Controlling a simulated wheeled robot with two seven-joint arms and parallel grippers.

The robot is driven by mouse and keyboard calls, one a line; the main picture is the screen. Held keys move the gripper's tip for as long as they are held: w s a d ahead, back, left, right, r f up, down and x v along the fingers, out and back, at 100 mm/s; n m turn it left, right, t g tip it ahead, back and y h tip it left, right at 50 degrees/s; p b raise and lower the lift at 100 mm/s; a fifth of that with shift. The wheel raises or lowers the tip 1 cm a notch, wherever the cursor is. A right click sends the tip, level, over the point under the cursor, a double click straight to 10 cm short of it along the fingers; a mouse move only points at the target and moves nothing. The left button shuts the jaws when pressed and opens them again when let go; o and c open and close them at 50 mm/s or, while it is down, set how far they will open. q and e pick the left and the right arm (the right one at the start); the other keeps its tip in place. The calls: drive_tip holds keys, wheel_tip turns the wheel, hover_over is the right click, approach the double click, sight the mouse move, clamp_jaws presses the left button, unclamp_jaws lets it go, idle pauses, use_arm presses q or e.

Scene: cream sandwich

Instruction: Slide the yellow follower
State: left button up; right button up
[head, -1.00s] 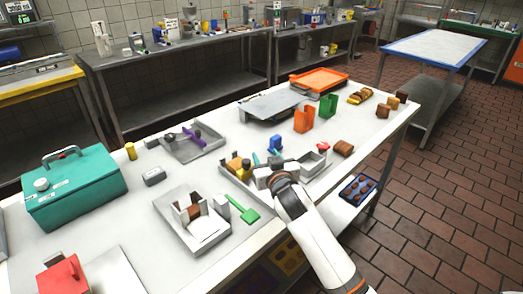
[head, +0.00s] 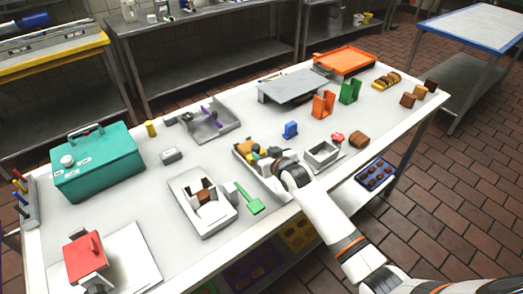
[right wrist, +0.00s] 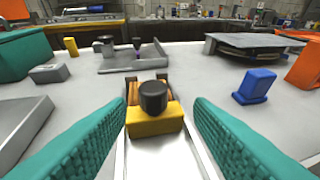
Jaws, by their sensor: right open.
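The yellow follower (right wrist: 153,121) is a yellow block with a black knob on top, sitting in a grey metal channel (right wrist: 160,156). In the head view, the follower (head: 246,148) is partly hidden by my right gripper. My right gripper (head: 264,154) is open and low over the channel. In the right wrist view, its two teal ribbed fingers (right wrist: 159,104) stand apart, with the follower between and just ahead of their tips; I cannot tell if they touch it. Brown slices show behind the follower. My left gripper is not in view.
A blue block (head: 290,130) stands behind the channel and a small grey bin (head: 322,153) to its right. A green scraper (head: 250,200) and a grey fixture (head: 203,204) are at left. A teal box (head: 95,165) stands farther left.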

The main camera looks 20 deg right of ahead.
sight(259, 150)
drive_tip(key=shift+x, duration=1.55)
drive_tip(key=shift+a, duration=0.1)
drive_tip(key=shift+c, duration=0.5)
drive_tip(key=shift+r, duration=0.1)
clamp_jaws()
